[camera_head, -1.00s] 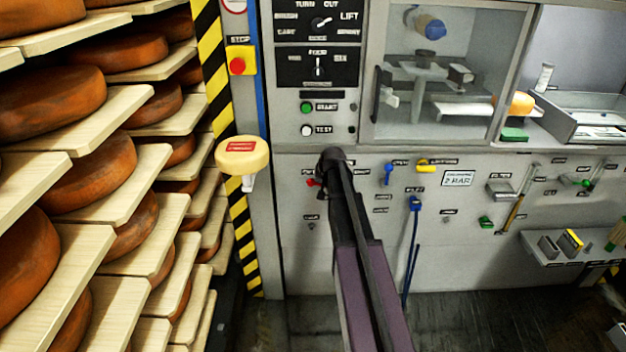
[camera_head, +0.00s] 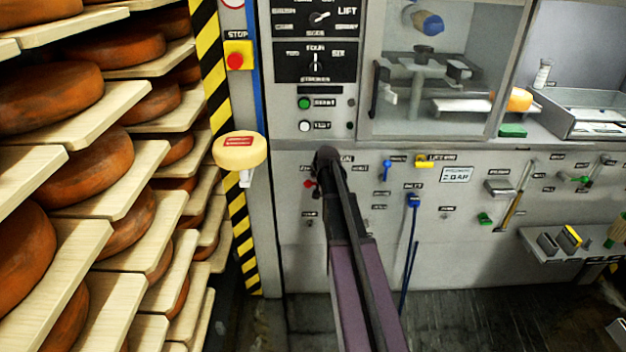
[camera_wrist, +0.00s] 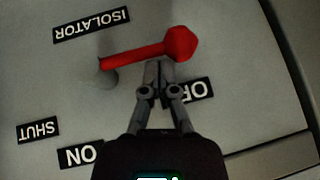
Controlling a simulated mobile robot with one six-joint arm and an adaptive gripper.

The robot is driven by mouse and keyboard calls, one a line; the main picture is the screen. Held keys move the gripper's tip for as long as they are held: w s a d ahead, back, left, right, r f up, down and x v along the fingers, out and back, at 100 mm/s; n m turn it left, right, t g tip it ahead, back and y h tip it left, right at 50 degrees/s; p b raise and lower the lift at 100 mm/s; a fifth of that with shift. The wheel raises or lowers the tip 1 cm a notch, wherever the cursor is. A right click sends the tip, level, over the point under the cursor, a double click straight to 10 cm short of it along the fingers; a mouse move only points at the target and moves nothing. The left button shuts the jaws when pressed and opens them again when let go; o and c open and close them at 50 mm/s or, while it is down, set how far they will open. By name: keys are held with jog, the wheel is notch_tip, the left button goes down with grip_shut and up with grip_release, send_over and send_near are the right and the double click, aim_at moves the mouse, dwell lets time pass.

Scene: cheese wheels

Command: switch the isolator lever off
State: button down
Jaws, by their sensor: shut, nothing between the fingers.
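The red isolator lever (camera_wrist: 150,52) runs from a grey pivot at the left to a red knob at the right in the wrist view. The ISOLATOR label (camera_wrist: 91,25) and the ON label (camera_wrist: 80,155) read upside down there. The OFF label (camera_wrist: 190,90) is partly covered by my gripper (camera_wrist: 158,70). My gripper is shut and empty, its tips right at the lever's edge near the knob; I cannot tell whether they touch. In the head view a small red part of the lever (camera_head: 309,183) shows left of my arm, which hides my gripper.
A cheese wheel (camera_head: 239,152) with a red label sits on a small support left of my arm. Loaded cheese shelves (camera_head: 100,112) fill the left side. A blue valve with hose (camera_head: 411,235) hangs right of my arm. A STOP button (camera_head: 236,61) is above left.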

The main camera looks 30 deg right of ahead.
dwell(0.3)
jog(key=shift+r, duration=0.1)
jog(key=r+p, duration=0.2)
jog(key=p, duration=0.1)
jog(key=r+p, duration=0.1)
jog(key=r, duration=0.1)
jog(key=shift+w+d+r, duration=0.1)
jog(key=shift+w+d, duration=0.1)
jog(key=shift+w, duration=0.15)
jog(key=a+p+v, duration=0.1)
jog(key=p+v, duration=0.7)
jog(key=v, duration=0.1)
jog(key=shift+a+r, duration=0.25)
jog(key=shift+a, duration=0.1)
jog(key=shift+w+a, duration=0.1)
jog(key=s+a+f+n+g, duration=0.1)
jog(key=s+a+n+g, duration=0.2)
jog(key=s+a, duration=0.8)
jog(key=s+a+f+n+g+y+p, duration=0.1)
jog(key=s+a+n+g, duration=0.2)
jog(key=s+a, duration=0.9)
jog(key=a+g, duration=0.1)
jog(key=a, duration=0.3)
jog(key=shift+f, duration=0.35)
